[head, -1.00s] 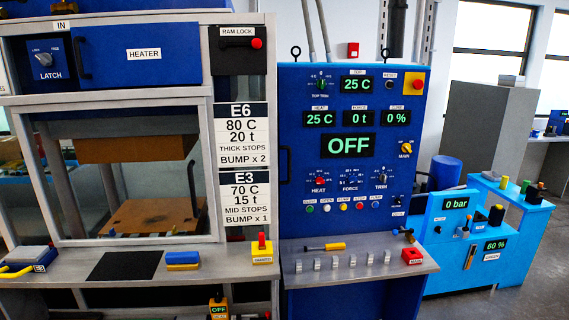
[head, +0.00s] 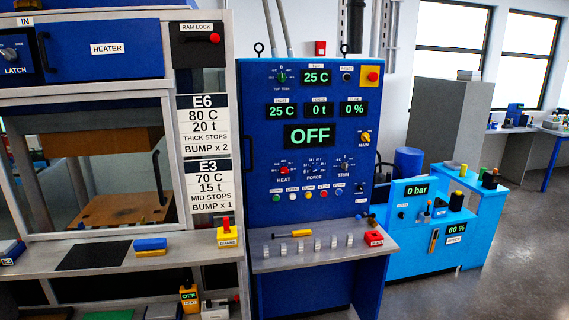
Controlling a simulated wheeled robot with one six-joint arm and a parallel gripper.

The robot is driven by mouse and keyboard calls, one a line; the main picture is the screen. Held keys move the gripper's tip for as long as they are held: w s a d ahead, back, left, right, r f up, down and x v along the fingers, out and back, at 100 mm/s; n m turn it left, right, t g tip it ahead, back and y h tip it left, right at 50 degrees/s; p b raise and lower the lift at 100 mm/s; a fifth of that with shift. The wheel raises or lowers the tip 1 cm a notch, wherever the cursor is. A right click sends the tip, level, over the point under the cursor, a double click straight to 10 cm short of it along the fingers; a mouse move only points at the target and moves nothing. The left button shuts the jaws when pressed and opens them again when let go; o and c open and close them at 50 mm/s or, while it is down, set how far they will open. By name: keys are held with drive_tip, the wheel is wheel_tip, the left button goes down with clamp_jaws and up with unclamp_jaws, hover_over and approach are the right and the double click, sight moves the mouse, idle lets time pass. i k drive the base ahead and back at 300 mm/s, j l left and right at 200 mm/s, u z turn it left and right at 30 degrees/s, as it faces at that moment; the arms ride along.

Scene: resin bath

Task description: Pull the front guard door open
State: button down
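The front guard door (head: 92,101) is the pale framed window in the press on the left, under the blue heater drawer. It appears to be in its opening; I cannot tell whether it is fully shut. A dark upright handle (head: 157,178) shows near its right side. Through the window a brown block hangs above a brown plate (head: 120,208). My gripper is not in view, so its state and its distance from the door are hidden.
A grey ledge runs below the door, with a black mat (head: 93,255), a blue-and-yellow block (head: 150,246) and a yellow box with a red top (head: 228,236). A blue control cabinet (head: 313,215) stands to the right. Bare floor (head: 510,240) shows at far right.

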sight(9, 192)
drive_tip(key=k+l+u, duration=0.1)
drive_tip(key=u, duration=1.35)
